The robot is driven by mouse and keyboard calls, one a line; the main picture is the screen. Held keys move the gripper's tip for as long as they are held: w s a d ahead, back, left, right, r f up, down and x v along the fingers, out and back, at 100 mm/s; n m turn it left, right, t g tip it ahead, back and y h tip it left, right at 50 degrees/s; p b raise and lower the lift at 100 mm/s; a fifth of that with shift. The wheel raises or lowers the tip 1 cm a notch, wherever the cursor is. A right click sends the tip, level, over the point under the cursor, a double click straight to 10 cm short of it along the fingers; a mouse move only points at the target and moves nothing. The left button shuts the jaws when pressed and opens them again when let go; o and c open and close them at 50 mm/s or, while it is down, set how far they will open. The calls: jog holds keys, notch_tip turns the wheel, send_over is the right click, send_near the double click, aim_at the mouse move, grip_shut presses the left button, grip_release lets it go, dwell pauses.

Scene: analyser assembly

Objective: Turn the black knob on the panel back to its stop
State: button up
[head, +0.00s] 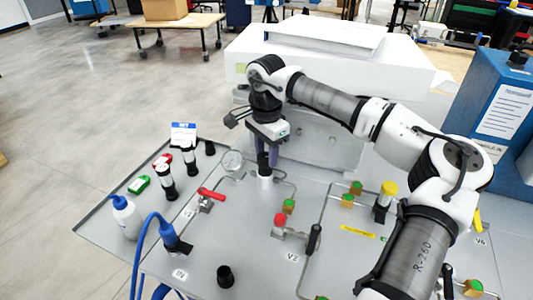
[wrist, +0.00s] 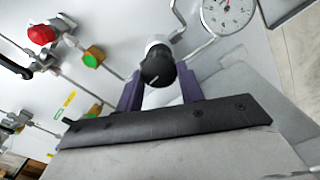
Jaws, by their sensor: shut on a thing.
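The black knob (wrist: 157,66) sits on a white round valve body in the wrist view, with a pale pointer mark on its face. My gripper (wrist: 160,72) has its two purple fingers on either side of the knob, shut on it. In the head view my gripper (head: 267,152) reaches down at the middle of the panel (head: 240,255), and the dark knob (head: 263,160) shows above its white body. The finger contact is partly hidden there.
A pressure gauge (head: 232,161) stands just left of the knob. A red-handled valve (head: 211,194), a red knob (head: 280,220) and thin pipes lie nearer the front. A white bottle (head: 126,217) and black-capped vials (head: 166,183) stand at left. A large white housing (head: 320,140) rises behind.

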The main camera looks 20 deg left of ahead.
aim_at(264, 155)
jog(key=n, duration=0.4)
jog(key=shift+a+n, duration=0.1)
jog(key=shift+n, duration=0.2)
jog(key=n, duration=0.3)
jog(key=shift+n, duration=0.4)
jog(key=n, duration=0.4)
jog(key=shift+a, duration=0.1)
jog(key=n, duration=0.4)
jog(key=shift+n, duration=0.3)
jog(key=shift+a, duration=0.1)
jog(key=o, duration=1)
notch_tip(264, 155, up, 14)
jog(key=shift+f+b, duration=0.1)
jog(key=shift+b, duration=0.5)
